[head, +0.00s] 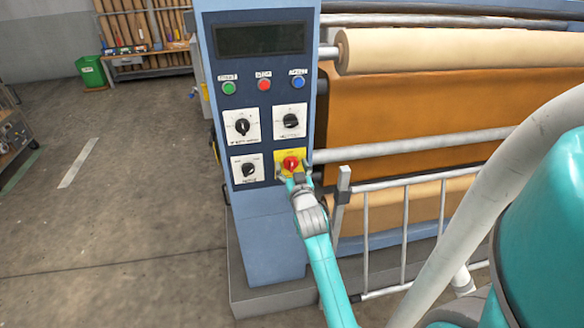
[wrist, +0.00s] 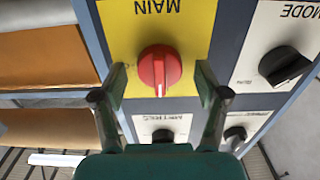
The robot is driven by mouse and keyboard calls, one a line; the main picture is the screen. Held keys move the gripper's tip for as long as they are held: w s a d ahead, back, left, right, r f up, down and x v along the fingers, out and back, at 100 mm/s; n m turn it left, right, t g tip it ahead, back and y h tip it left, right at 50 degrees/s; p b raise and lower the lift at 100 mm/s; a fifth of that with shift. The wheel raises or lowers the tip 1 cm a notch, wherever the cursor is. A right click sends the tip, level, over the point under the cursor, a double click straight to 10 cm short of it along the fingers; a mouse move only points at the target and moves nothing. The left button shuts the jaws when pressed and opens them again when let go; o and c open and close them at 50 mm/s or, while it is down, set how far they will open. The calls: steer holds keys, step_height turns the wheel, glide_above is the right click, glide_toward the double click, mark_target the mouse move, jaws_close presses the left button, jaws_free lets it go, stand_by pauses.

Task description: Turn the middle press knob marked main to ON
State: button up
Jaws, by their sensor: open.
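The red main knob (head: 290,163) sits on a yellow plate at the lower right of the press's blue control panel. In the wrist view the red knob (wrist: 159,68) is near the centre, its grip ridge roughly upright in the picture. The yellow plate (wrist: 196,32) reads MAIN upside down there; any ON or OFF marks are hidden or too small to read. My gripper (head: 294,177) is at the plate in the head view. In the wrist view my gripper (wrist: 161,80) is open, one finger on each side of the knob, with visible gaps.
Black knobs on white plates surround it: one above (head: 290,121), one to the left (head: 248,169) and one at upper left (head: 242,126). Push buttons (head: 264,85) and a dark display (head: 260,40) are higher up. A metal railing (head: 405,210) stands right of my arm.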

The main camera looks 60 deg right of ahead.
steer(key=c, duration=1.1)
steer(key=shift+c, duration=0.2)
steer(key=shift+m, duration=0.3)
steer(key=m, duration=0.3)
steer(key=shift+m, duration=0.4)
steer(key=m, duration=0.9)
steer(key=shift+s+d+f, duration=0.1)
steer(key=m, duration=0.4)
steer(key=shift+m, duration=0.4)
